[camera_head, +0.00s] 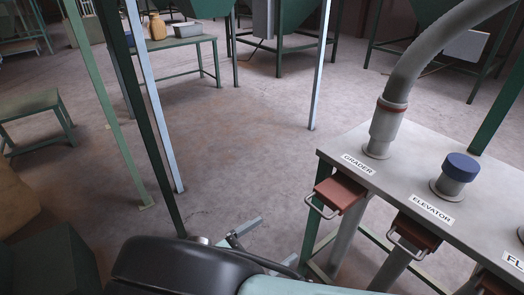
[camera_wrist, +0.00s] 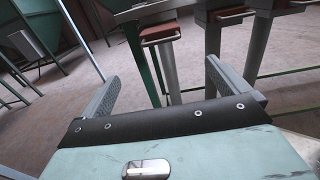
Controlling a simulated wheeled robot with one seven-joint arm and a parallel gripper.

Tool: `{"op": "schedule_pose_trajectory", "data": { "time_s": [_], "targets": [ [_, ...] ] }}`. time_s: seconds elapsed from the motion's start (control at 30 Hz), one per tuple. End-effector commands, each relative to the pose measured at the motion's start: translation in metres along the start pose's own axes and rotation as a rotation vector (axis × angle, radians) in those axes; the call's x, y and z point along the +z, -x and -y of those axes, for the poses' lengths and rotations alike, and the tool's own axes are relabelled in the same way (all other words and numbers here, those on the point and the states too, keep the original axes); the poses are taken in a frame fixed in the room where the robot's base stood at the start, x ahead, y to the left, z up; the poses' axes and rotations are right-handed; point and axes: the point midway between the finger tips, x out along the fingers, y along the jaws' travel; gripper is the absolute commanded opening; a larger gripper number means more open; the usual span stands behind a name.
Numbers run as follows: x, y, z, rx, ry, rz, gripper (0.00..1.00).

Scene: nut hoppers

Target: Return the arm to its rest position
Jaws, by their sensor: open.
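My gripper (camera_wrist: 168,88) is open in the wrist view, with its two grey fingers spread wide and nothing between them. In the head view my gripper (camera_head: 245,236) shows only in part at the bottom centre, beyond the dark and pale green links of my arm. Its fingers point toward the metal stand on the right, and they appear apart from it. Most of the arm's lower part is out of frame.
A metal stand (camera_head: 400,168) on the right carries labelled ports, a grey hose (camera_head: 417,62), a blue cap (camera_head: 461,166) and red-brown slides (camera_head: 340,193) with handles. Green and pale posts (camera_head: 151,95) stand left. A small table (camera_head: 178,41) is behind. The middle floor (camera_head: 240,130) is clear.

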Motion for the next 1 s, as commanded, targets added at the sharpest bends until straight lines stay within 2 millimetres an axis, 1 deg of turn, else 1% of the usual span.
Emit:
{"op": "schedule_pose_trajectory", "data": {
  "time_s": [0.13,0.23,0.33,0.47,0.57,0.7,0.9,1.0],
  "targets": [
    [0.003,-0.005,0.003,-0.035,-0.007,-0.040,1.00],
    [0.010,-0.015,0.014,-0.123,-0.027,-0.144,1.00],
    [0.021,-0.026,0.031,-0.257,-0.070,-0.302,1.00],
    [0.039,-0.030,0.057,-0.441,-0.155,-0.518,1.00],
    [0.058,-0.029,0.075,-0.570,-0.239,-0.668,1.00],
    [0.087,-0.023,0.097,-0.736,-0.380,-0.857,1.00],
    [0.132,-0.016,0.126,-0.939,-0.624,-1.072,1.00],
    [0.150,-0.014,0.140,-1.020,-0.755,-1.149,1.00]
  ]
}}
